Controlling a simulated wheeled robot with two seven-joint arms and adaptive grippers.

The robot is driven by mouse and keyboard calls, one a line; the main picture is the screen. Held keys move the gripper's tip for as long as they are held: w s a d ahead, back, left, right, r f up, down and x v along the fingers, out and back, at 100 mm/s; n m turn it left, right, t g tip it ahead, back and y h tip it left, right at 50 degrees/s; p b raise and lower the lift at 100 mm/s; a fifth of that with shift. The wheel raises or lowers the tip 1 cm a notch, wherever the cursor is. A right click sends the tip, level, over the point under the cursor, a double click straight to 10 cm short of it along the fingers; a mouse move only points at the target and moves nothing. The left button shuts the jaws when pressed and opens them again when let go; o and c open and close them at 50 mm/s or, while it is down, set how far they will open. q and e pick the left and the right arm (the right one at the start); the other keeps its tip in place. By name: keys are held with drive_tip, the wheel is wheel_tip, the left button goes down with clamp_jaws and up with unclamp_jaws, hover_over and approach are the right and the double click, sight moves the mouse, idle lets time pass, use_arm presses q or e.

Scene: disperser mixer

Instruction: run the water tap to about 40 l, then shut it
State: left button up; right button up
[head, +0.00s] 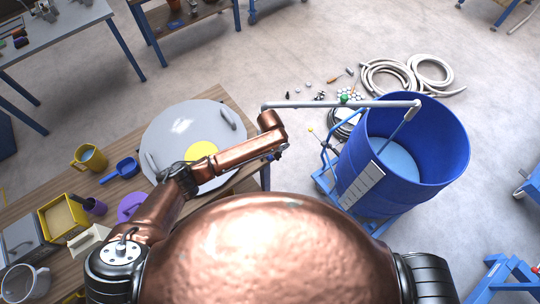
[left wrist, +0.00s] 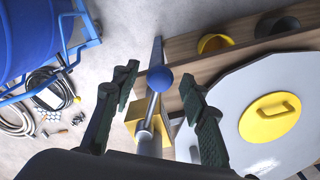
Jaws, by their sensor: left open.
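The blue drum (head: 445,160) stands on the floor at the right in the head view, with light blue water (head: 397,160) low inside it. A white scale strip (head: 362,186) is on its side. A grey pipe (head: 305,104) reaches over the drum, with a thin grey-blue length going down from its end; I cannot tell whether that is tube or running water. A green knob (head: 344,98) shows by the pipe. My left gripper (head: 277,153) is open. In the left wrist view its fingers (left wrist: 163,98) are on both sides of a blue ball knob (left wrist: 160,78) on a metal stem, apart from it.
A wooden bench (head: 35,195) at the left holds a large round grey lid (head: 165,130) with a yellow patch, a yellow mug (head: 90,158) and a blue scoop (head: 120,170). Coiled hose (head: 385,80) lies behind the drum. A blue trolley frame (head: 325,170) is around the drum's base.

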use_arm(q)
drive_tip(key=shift+c, duration=0.4)
clamp_jaws()
